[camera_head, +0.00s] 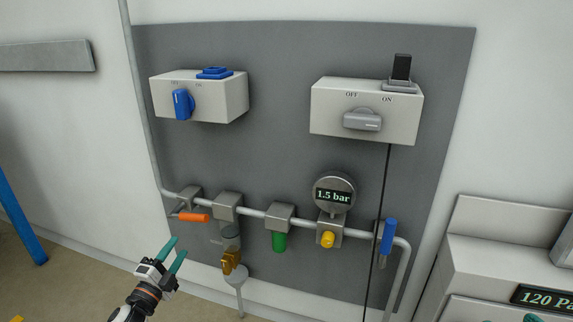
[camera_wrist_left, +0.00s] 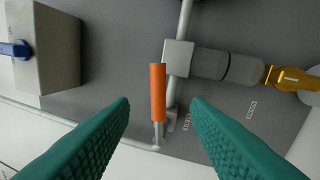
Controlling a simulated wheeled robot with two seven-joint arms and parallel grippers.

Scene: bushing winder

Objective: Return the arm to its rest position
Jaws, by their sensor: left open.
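My left gripper (camera_head: 173,252) is at the lower left of the head view, in front of and below the orange valve handle (camera_head: 194,217). Its two teal fingers are apart, with nothing between them in the head view. In the left wrist view the open fingers (camera_wrist_left: 160,130) frame the orange handle (camera_wrist_left: 158,92), which lies beyond the tips and looks apart from them. The handle lies along the pipe in the head view.
A grey wall panel (camera_head: 285,165) carries a blue-knob switch box (camera_head: 220,100), a grey-knob box (camera_head: 335,96), a pipe with green (camera_head: 279,242), yellow (camera_head: 327,239) and blue (camera_head: 389,236) handles, and a gauge (camera_head: 335,192) reading 1.5 bar. A machine (camera_head: 500,262) stands at right. Floor shows lower left.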

